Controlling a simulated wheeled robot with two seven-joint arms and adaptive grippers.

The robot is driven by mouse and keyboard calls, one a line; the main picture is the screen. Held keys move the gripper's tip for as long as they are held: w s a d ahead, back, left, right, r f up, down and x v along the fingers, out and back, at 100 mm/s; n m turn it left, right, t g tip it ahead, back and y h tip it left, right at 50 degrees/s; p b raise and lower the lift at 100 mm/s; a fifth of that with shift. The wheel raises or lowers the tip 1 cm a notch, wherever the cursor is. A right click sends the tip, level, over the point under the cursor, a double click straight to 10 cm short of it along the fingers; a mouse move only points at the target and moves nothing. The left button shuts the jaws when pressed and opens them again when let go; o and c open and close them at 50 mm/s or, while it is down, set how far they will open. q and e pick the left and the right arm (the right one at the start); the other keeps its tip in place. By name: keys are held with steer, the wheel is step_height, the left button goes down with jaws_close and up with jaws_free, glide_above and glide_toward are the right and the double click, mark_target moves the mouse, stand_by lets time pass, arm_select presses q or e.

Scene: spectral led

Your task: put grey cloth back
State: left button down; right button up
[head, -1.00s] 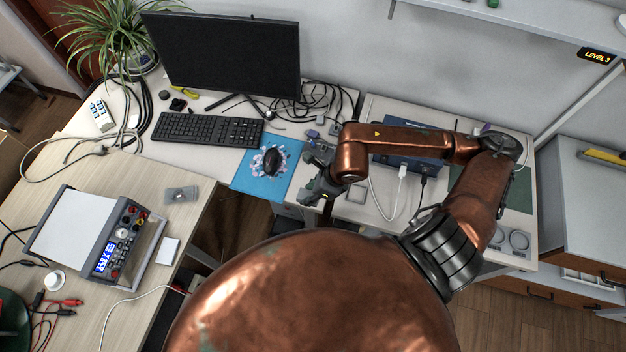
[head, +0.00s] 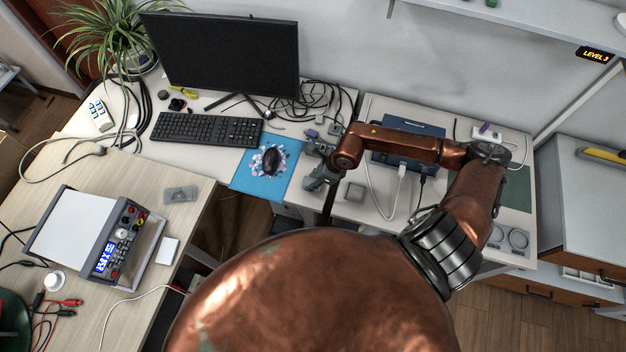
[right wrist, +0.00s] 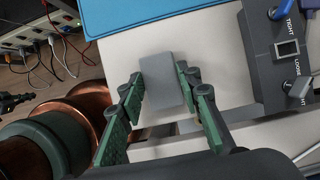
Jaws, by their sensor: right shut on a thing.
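A grey, block-shaped piece (right wrist: 160,82), which I take to be the grey cloth, is between the green-padded fingers of my right gripper (right wrist: 163,95) in the right wrist view. The gripper is shut on it, over the pale desktop (right wrist: 215,50). In the head view my right gripper (head: 316,180) is at the front edge of the back desk, just right of the blue mat (head: 258,186). The cloth cannot be made out there. My left gripper is not in view.
A small grey square (head: 355,192) and a blue device (head: 408,145) are right of the gripper. A dark grey device (right wrist: 272,60) is close to it.

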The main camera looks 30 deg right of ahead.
steer(key=o, duration=1.2)
steer(key=shift+o, duration=0.2)
steer(key=v, duration=1.2)
steer(key=shift+a, duration=0.1)
